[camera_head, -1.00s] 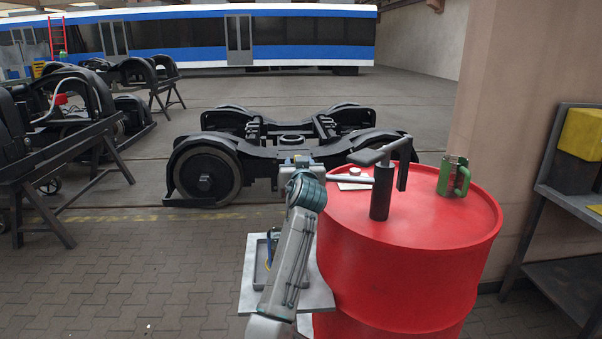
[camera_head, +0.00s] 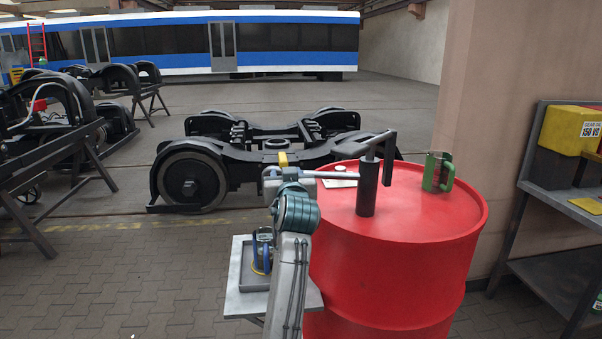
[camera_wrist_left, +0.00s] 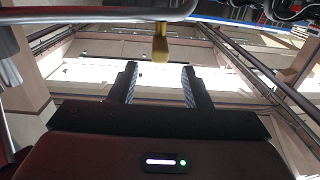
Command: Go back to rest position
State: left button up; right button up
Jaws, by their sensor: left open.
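The one arm that shows in the head view is mine. It rises from the bottom centre, just left of the red drum (camera_head: 405,265), and its end is near the drum's left rim. In the left wrist view my left gripper (camera_wrist_left: 160,86) has two dark fingers spread apart with nothing between them, and skylights and roof beams beyond. A yellow piece (camera_wrist_left: 161,43) hangs from a silver pipe just beyond the fingertips, apart from them. A small yellow piece also shows at the arm's end in the head view (camera_head: 283,160). My right gripper is not in view.
A tray (camera_head: 236,303) beside the arm holds a blue-handled item (camera_head: 262,250). A black bogie (camera_head: 190,182) stands behind. A shelf (camera_head: 560,200) is right.

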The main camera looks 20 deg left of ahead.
pick_arm(q)
jog(key=s+a+f+m+g+h, duration=0.1)
jog(key=s+a+f+g, duration=0.1)
jog(key=s+f, duration=0.6)
jog(key=s+a+f+g+h, duration=0.15)
jog(key=s+f, duration=0.25)
jog(key=f, duration=0.7)
jog(key=s+a+f+m+g, duration=0.1)
jog(key=s+a+f+g, duration=0.15)
jog(key=s+f, duration=0.55)
jog(key=s+f+m+g+h, duration=0.15)
jog(key=s+f, duration=0.35)
jog(key=s, duration=0.5)
jog(key=s+d+f+m+g+h, duration=0.1)
jog(key=s+f+g, duration=0.25)
jog(key=s, duration=0.55)
jog(key=s+f+m+g+h, duration=0.15)
jog(key=s+f, duration=0.35)
jog(key=s, duration=0.5)
notch_tip(320, 180, down, 29)
jog(key=a+g, duration=0.2)
jog(key=s+a+f+n, duration=0.1)
jog(key=s+f, duration=1.7)
jog(key=f, duration=0.2)
jog(key=shift+s+a+f+g, duration=0.25)
jog(key=shift+a+g, duration=0.1)
jog(key=shift+g, duration=0.1)
jog(key=shift+w, duration=0.1)
